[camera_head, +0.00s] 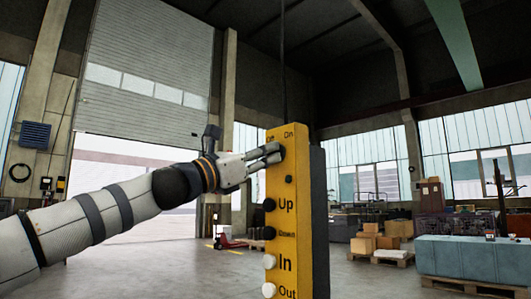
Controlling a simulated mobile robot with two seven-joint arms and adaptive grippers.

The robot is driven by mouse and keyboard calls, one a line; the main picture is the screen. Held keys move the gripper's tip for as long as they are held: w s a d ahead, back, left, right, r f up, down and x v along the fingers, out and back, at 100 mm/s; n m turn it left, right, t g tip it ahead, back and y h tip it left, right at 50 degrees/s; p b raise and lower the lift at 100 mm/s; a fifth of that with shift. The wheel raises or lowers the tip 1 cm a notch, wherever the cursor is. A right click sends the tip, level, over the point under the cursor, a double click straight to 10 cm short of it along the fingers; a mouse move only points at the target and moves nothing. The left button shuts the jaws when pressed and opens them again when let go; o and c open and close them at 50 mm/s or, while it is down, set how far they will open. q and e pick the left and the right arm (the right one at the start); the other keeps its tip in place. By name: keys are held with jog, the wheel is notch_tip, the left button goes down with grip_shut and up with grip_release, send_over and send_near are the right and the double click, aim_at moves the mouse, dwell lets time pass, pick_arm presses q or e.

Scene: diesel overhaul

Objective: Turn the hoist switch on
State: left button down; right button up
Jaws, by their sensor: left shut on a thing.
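The yellow hoist control pendant (302,185) hangs upright on a dark cable in the middle of the view. Its face carries "Off" and "On" labels at the top, then Up, Down, In and Out beside a column of buttons. My left gripper (276,153) reaches in from the left at the top of the pendant, just below the Off and On labels. Its fingers are shut on the hoist switch, which they mostly hide. I cannot tell which way the switch points. My right gripper is not in view.
Black Up and Down buttons (269,205) and white In and Out buttons (269,262) sit just below my gripper. Open floor lies around the pendant.

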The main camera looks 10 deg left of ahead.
pick_arm(q)
jog(key=shift+a+r+m+g+h+p, duration=0.1)
jog(key=shift+m+g+h+p, duration=0.45)
jog(key=shift+m, duration=0.9)
jog(key=shift+r+m+g+h+p, duration=0.25)
jog(key=shift+m+g, duration=0.4)
jog(key=shift+m, duration=0.85)
jog(key=shift+a+m+g+h+p, duration=0.1)
jog(key=shift+m+g+h+p, duration=0.4)
jog(key=shift+m, duration=0.95)
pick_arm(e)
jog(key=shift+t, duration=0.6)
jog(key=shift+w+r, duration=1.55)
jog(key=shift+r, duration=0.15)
pick_arm(q)
jog(key=shift+f+g, duration=0.1)
jog(key=shift+g, duration=0.2)
jog(key=c, duration=1.6)
grip_release()
jog(key=shift+d, duration=0.1)
jog(key=shift+f, duration=0.1)
jog(key=v, duration=1.2)
